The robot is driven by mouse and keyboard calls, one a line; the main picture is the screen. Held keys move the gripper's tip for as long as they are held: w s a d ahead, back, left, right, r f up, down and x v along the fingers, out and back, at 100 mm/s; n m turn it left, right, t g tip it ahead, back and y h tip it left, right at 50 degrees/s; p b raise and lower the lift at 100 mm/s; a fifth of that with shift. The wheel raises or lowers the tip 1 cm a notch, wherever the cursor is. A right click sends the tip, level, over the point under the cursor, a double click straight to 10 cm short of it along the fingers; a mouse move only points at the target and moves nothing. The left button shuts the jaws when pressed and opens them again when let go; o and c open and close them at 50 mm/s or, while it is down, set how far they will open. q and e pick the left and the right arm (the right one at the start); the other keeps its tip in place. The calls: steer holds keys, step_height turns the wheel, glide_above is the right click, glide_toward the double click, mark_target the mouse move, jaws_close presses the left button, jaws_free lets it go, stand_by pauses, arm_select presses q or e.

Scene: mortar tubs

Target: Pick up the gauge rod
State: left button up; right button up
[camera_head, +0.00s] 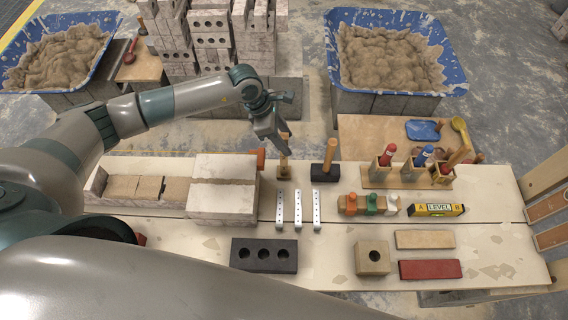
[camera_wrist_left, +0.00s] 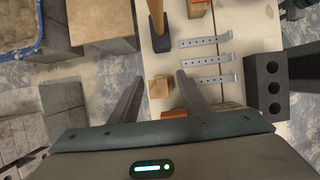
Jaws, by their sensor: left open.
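A small pale wooden piece (camera_head: 284,173) with a narrow upright part stands on the bench beneath my left gripper; it looks like the gauge rod, but I cannot tell for certain. In the left wrist view its square wooden top (camera_wrist_left: 159,87) shows ahead, between the lines of the two fingers. My left gripper (camera_head: 279,150) points down over it, open and empty. In the left wrist view the fingers (camera_wrist_left: 160,90) are spread apart on both sides. The gripper partly hides the upright in the head view. My right gripper is not in view.
A black-headed mallet (camera_head: 325,172) stands close right of the wooden piece. Three perforated metal strips (camera_head: 298,208) lie in front. An orange item (camera_head: 261,158) and a pale block stack (camera_head: 222,190) are to the left. A wooden rack (camera_head: 378,182) with coloured-handled tools stands right.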

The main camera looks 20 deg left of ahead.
arm_select(q)
steer(key=p+x, duration=0.1)
steer(key=x, duration=0.2)
steer(key=p+x, duration=0.1)
steer(key=x, duration=0.1)
steer(key=shift+a+f+p, duration=0.1)
steer(key=shift+a+p, duration=0.2)
steer(key=shift+p, duration=0.05)
jaws_close()
